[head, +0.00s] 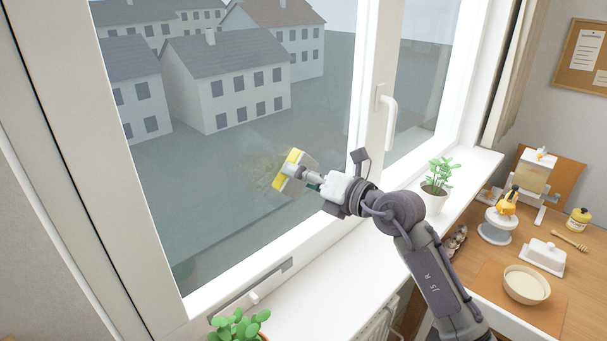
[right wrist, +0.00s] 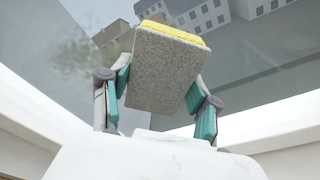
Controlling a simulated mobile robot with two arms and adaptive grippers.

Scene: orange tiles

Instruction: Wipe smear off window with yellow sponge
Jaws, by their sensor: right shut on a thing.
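The yellow sponge (head: 290,170) with a grey scouring side is in my right gripper (head: 310,178), in front of the large window pane (head: 230,215). In the right wrist view the sponge (right wrist: 165,70) sits between the two teal-padded fingers, its grey side facing the camera and its yellow side toward the glass. A brownish smear (head: 262,168) is on the pane, just left of and partly behind the sponge. The smear also shows as dull blotches in the right wrist view (right wrist: 75,55). I cannot tell whether the sponge touches the glass. My left gripper is not in view.
A white window handle (head: 388,115) is on the frame right of the pane. A potted plant (head: 437,180) stands on the white sill (head: 335,285), and another plant (head: 240,326) is at the bottom. A wooden table (head: 560,255) at right holds a bowl (head: 526,285) and several other items.

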